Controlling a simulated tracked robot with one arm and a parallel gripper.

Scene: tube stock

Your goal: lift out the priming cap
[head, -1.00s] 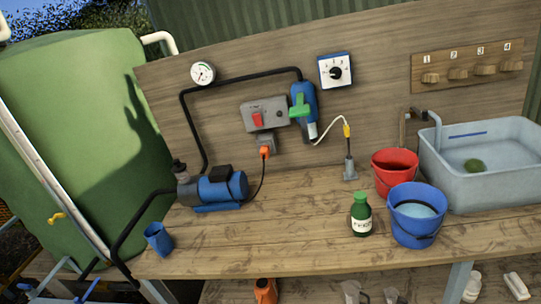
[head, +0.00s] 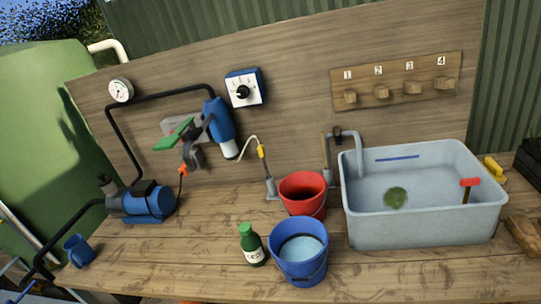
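The blue pump (head: 152,203) stands at the left of the wooden bench. A small dark knob-like piece (head: 107,185), which looks like the priming cap, sits upright on top of the pump's grey end. It is small here, and I cannot see how it is seated. A black hose runs from the pump up to the blue filter (head: 219,120) on the back board, and another leads down to the left. My gripper is not recognisable in this view.
A green lever-like part (head: 174,135) juts out before the switch box. A blue mug (head: 78,250) stands left of the pump. A green bottle (head: 251,245), blue bucket (head: 299,276), red bucket (head: 303,212) and grey sink (head: 420,235) stand right. The bench's middle-left is clear.

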